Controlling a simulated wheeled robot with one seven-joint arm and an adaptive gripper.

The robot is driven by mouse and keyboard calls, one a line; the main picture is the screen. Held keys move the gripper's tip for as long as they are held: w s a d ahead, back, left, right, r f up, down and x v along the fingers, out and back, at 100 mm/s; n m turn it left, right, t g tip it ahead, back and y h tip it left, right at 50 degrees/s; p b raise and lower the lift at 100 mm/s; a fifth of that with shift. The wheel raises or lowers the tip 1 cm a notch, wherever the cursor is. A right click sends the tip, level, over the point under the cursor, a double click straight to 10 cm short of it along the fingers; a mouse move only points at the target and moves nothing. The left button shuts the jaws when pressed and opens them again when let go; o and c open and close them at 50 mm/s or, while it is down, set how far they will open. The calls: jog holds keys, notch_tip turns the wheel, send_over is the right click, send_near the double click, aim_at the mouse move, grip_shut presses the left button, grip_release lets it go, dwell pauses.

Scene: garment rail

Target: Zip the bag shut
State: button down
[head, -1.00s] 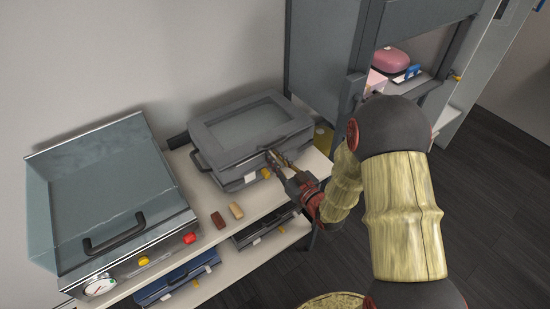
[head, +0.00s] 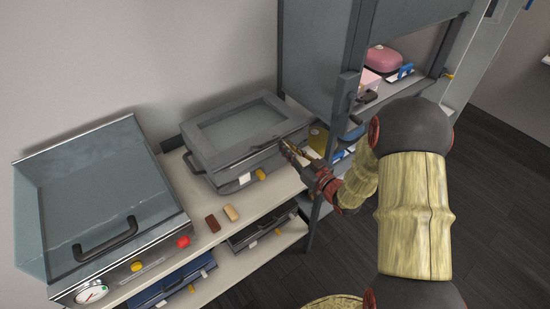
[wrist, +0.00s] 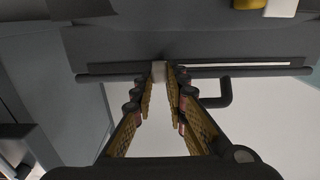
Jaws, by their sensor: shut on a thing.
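The bag (head: 205,158) is a grey box-shaped case with a raised rim and a paler panel on top, lying on the pale bench. My gripper (head: 285,147) is at its right front edge. In the wrist view my gripper (wrist: 163,80) has both fingertips close together on a small light-grey zip pull (wrist: 158,70). A dark zip slot (wrist: 110,68) runs to its left. To its right the slot shows a white strip (wrist: 240,65); I cannot tell whether this is a gap or closed teeth. A dark handle (wrist: 226,92) sticks out to the right.
A tall grey cabinet (head: 325,60) stands close behind on the right. A lower shelf holds more cases.

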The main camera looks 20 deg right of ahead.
aim_at(296, 131)
jog(key=w+d, duration=0.2)
jog(key=d, duration=0.5)
jog(key=shift+w+b, duration=0.15)
jog(key=shift+b, duration=0.2)
jog(key=shift+r, duration=0.1)
jog(key=c, duration=1.9)
grip_release()
jog(key=shift+d, duration=0.15)
jog(key=shift+o, duration=0.7)
jog(key=v, duration=1.2)
